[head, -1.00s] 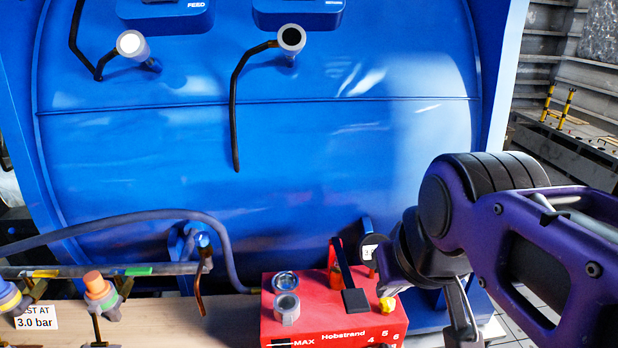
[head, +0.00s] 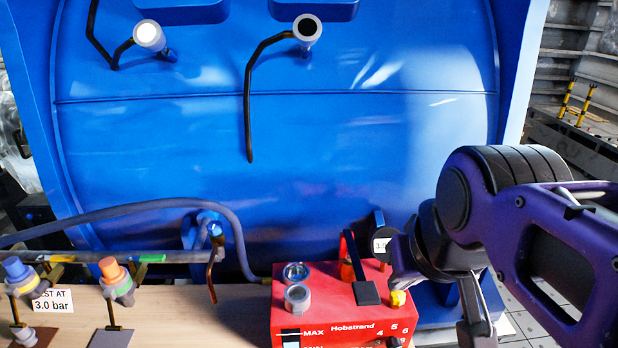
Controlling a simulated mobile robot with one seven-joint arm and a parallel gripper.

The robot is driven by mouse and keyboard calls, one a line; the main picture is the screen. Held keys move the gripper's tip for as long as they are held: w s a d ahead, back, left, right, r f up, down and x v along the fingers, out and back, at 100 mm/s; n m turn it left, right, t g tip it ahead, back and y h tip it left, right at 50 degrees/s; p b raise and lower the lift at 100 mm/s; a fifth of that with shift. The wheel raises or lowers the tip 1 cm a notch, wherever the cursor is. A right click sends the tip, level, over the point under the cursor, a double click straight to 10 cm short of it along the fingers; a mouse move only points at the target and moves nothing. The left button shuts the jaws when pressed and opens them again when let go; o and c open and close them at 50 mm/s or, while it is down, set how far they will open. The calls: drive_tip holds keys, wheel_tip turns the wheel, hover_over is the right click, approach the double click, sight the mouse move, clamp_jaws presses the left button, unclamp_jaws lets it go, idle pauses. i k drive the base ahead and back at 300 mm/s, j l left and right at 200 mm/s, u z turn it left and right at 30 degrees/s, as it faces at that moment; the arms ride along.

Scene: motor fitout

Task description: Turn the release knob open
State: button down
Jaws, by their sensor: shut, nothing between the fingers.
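A red Hobstrand box (head: 325,318) stands at the bottom middle in the head view, with a black lever (head: 356,265) on top. A small yellow knob (head: 397,298) sits at its right top edge. A dark round knob (head: 394,342) shows partly at the bottom edge, on the box's front. I cannot tell for certain which of these is the release knob. My gripper (head: 477,335) points down to the right of the box, apart from both knobs. It is shut and empty, and its tips are at or past the lower frame edge.
A large blue tank (head: 290,150) fills the back. A grey hose (head: 150,207) and valves with blue (head: 15,268) and orange (head: 110,268) caps lie left. The wooden bench (head: 200,318) has free room left of the box.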

sight(397, 297)
drive_tip(key=z, duration=0.4)
drive_tip(key=l+u, duration=0.2)
drive_tip(key=k+l+u, duration=0.2)
drive_tip(key=i+l+u, duration=0.1)
drive_tip(key=l+u, duration=0.15)
drive_tip(key=i+l+u, duration=0.2)
drive_tip(key=l, duration=0.2)
drive_tip(key=k+l+u, duration=0.2)
drive_tip(key=k, duration=0.8)
drive_tip(key=i, duration=0.9)
